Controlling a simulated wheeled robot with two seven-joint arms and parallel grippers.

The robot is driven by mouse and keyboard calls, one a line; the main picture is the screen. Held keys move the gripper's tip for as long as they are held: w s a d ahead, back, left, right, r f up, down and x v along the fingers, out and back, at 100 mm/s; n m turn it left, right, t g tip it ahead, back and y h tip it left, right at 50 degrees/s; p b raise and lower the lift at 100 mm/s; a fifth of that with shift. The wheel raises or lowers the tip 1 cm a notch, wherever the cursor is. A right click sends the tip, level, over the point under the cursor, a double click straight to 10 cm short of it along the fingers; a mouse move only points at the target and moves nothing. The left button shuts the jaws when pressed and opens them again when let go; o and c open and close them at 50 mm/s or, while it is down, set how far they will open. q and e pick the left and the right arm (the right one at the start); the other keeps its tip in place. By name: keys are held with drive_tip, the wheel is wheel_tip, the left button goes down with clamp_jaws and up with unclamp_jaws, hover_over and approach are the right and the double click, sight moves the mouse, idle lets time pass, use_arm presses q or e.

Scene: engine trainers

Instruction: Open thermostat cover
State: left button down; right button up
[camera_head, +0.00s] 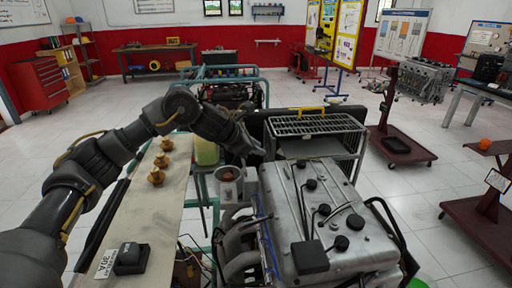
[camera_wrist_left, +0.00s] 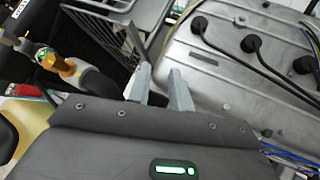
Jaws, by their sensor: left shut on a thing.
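My left gripper (camera_head: 254,148) is over the rear left corner of the silver engine (camera_head: 335,215). In the left wrist view the two grey fingers of the left gripper (camera_wrist_left: 161,72) point toward the engine's rear edge. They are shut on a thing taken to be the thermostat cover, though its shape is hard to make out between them. A grey round housing (camera_head: 228,188) with a reddish-brown inside stands below and left of the gripper. My right gripper is not in view.
A yellowish container (camera_head: 206,150) stands behind the housing. A grey metal rack (camera_head: 318,125) is behind the engine. Black cables lie on the engine.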

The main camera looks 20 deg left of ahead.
use_arm(q)
drive_tip(key=shift+s+d+f, duration=0.1)
drive_tip(key=shift+s+f, duration=0.05)
drive_tip(key=shift+f, duration=0.3)
drive_tip(key=shift+s+d+f, duration=0.1)
drive_tip(key=shift+s+f, duration=0.05)
drive_tip(key=shift+f, duration=0.25)
drive_tip(key=c, duration=1.3)
unclamp_jaws()
drive_tip(key=shift+g, duration=0.3)
drive_tip(key=shift+o, duration=0.5)
drive_tip(key=shift+w+a+r, duration=0.15)
drive_tip(key=shift+a+r, duration=0.05)
drive_tip(key=shift+s+a+r, duration=0.15)
drive_tip(key=shift+s+r, duration=0.05)
drive_tip(key=shift+r, duration=0.15)
drive_tip(key=b+v, duration=0.2)
drive_tip(key=v, duration=0.8)
drive_tip(key=shift+f+b, duration=0.2)
drive_tip(key=shift+b, duration=0.15)
drive_tip(key=shift+s, duration=0.1)
